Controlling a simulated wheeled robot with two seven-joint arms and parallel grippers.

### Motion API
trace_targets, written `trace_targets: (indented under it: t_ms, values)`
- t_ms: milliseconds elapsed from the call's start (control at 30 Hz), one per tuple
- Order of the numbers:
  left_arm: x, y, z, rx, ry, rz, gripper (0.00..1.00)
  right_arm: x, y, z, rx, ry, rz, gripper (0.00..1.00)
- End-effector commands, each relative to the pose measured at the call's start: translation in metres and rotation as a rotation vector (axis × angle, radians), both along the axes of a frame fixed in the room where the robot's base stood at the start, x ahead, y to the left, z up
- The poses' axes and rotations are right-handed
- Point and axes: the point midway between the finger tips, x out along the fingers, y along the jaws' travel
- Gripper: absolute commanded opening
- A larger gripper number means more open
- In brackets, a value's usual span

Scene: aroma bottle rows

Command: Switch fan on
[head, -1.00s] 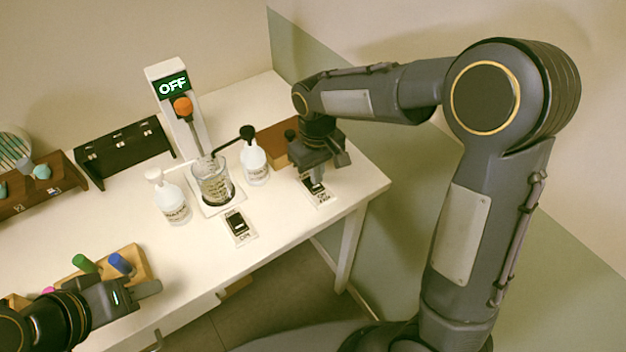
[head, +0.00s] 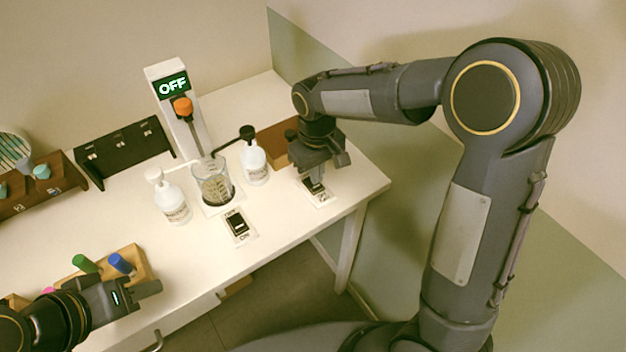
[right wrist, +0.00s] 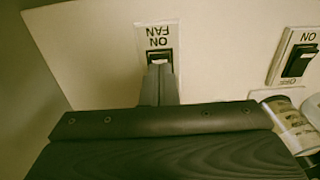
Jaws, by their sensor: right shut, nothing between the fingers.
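The fan switch (head: 317,193) is a white plate with a dark rocker near the table's right edge. In the right wrist view the plate (right wrist: 155,38) reads "ON" and "FAN" upside down. My right gripper (head: 314,178) points down over this switch. Its closed fingers (right wrist: 160,70) are at the rocker and hide part of it; I cannot tell whether they touch it. The fan itself is not identifiable. My left gripper (head: 148,288) is at lower left, beside the wooden pen block; its finger gap is not clear.
A second switch (head: 238,227) lies to the left and shows in the right wrist view (right wrist: 298,60). A beaker (head: 213,185) stands on a stirrer whose display (head: 172,85) reads OFF. Pump bottles (head: 171,200) (head: 254,163) flank it. A brown box (head: 275,146) is behind my right gripper.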

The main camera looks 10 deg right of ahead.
Motion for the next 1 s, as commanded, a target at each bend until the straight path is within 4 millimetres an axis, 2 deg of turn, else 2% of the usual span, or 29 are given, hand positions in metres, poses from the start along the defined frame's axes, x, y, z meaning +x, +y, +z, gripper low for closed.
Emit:
trace_targets:
  t_ms: [1000]
  values:
    - [0.0, 0.0, -0.008, 0.0, 0.0, 0.0, 0.36, 0.0, 0.0, -0.011, 0.0, 0.001, 0.0, 0.0]
